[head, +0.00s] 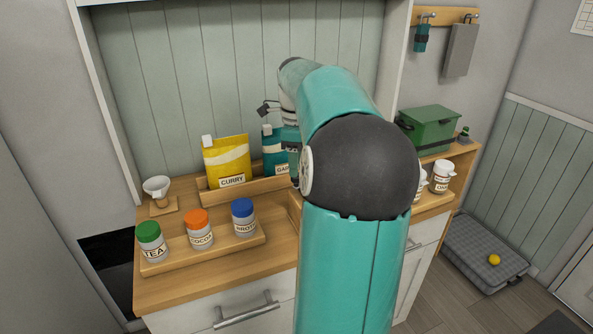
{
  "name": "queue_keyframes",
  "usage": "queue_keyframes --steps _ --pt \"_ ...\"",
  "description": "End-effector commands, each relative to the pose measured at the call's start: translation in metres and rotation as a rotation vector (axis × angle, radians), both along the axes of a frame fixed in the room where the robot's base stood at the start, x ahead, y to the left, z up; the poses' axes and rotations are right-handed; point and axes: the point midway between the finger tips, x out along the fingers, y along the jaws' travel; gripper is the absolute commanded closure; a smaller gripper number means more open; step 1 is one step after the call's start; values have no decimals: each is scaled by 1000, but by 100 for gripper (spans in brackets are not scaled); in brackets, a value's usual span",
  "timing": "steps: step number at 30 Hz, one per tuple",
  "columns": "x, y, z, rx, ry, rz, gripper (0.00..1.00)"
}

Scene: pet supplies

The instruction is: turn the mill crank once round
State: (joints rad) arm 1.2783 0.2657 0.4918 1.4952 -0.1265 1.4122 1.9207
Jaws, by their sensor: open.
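My teal arm rises through the middle of the head view and bends down at the back of the counter. My gripper (293,165) is open and points down beside the teal pouch, mostly covered by my dark elbow joint. I see no mill and no crank; the counter behind my arm is hidden, so they may be there. I cannot tell whether the gripper touches anything.
The wooden counter (190,290) holds a tray with green-, orange- and blue-lidded jars, a white funnel (157,187) on a stand, a yellow curry pouch (227,162) and a teal pouch (272,150). At right are white jars (441,177) and a green box (430,128).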

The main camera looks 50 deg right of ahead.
Motion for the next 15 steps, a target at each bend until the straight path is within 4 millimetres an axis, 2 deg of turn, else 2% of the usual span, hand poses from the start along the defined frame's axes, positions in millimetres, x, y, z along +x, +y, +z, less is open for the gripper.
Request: queue_keyframes --steps 3,6,15 --pt "-1 -1 -19 3 0 0 52" --pt "0 -1 -29 2 0 1 52" --pt "-1 -1 -34 0 -1 1 52"
